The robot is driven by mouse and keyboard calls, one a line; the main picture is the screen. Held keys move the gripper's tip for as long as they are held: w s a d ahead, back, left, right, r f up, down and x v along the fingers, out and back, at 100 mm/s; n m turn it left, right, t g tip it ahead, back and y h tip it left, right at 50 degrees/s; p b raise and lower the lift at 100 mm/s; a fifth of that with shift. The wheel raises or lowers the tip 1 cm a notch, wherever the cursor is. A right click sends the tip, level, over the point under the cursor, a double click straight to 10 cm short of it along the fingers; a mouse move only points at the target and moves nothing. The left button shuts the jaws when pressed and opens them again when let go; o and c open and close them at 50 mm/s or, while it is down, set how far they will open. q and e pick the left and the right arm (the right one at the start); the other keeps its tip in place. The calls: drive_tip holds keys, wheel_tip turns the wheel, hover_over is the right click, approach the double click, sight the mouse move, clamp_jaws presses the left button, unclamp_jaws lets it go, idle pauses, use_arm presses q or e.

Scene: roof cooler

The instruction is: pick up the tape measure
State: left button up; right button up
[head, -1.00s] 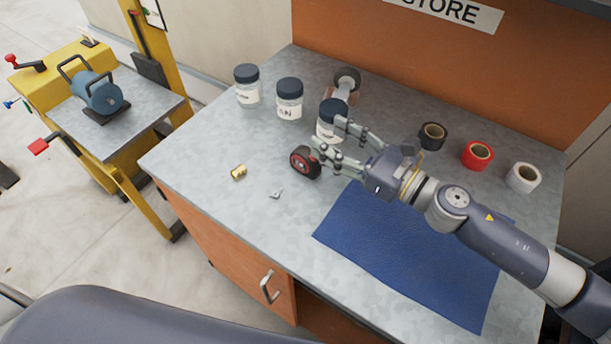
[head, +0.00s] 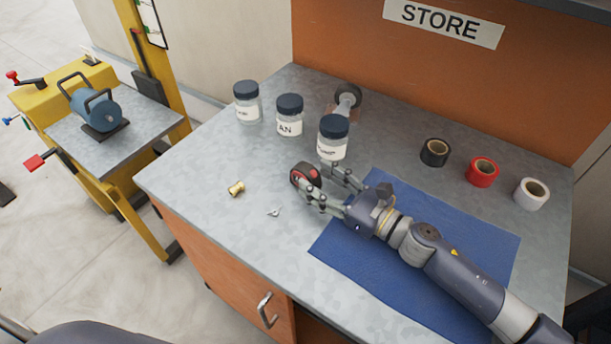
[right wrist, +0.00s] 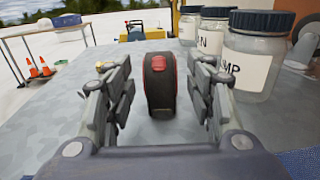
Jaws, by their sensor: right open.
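The tape measure (head: 300,177), black with a red patch, stands on the grey metal bench top in front of the rightmost jar. In the right wrist view the tape measure (right wrist: 160,84) stands upright between the two open fingers, with a gap on each side. My right gripper (head: 330,187) is open, low over the bench, its fingers pointing left around the tape measure. It also shows in the right wrist view (right wrist: 160,100). My left gripper is not in view.
Labelled jars (head: 333,138) stand just behind the gripper. A brass fitting (head: 236,189) and a small metal piece (head: 273,211) lie in front on the left. A blue mat (head: 400,290) lies under my arm. Tape rolls (head: 482,172) stand at right.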

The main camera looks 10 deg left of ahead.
sight(316, 177)
drive_tip(key=x, duration=0.4)
drive_tip(key=shift+w+a+p, duration=0.1)
drive_tip(key=shift+a+p, duration=0.1)
drive_tip(key=shift+p, duration=0.1)
clamp_jaws()
drive_tip(key=shift+r, duration=0.1)
drive_tip(key=shift+r, duration=0.1)
